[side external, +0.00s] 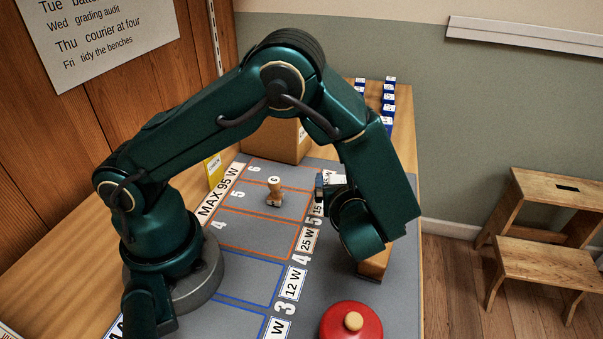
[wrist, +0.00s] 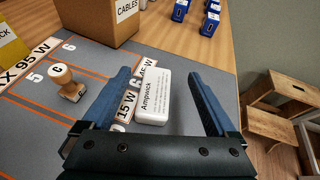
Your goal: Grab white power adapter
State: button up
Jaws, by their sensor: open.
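The white power adapter, a white block marked "Ampwick" (wrist: 153,100), lies on the grey mat (wrist: 35,100) in the wrist view, partly over the 15 W label (wrist: 127,103). My gripper (wrist: 160,76) is open, with one blue finger left of the adapter and one right of it. The adapter is nearer the left finger, and a wider gap shows on its right. I cannot tell whether the fingertips are level with it. In the side external view, my gripper (side external: 321,190) is beside the adapter (side external: 335,178), largely hidden by my arm.
A red round object with a wooden knob (side external: 340,326) is at the front.

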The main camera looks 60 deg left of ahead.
jog(key=shift+s+d+f+m, duration=0.25)
jog(key=shift+f+m, duration=0.05)
jog(key=shift+f, duration=0.3)
jog(key=shift+s+d+f+m, duration=0.2)
jog(key=shift+f+m, duration=0.1)
jog(key=shift+f, duration=0.4)
jog(key=shift+x, duration=2.4)
grip_shut()
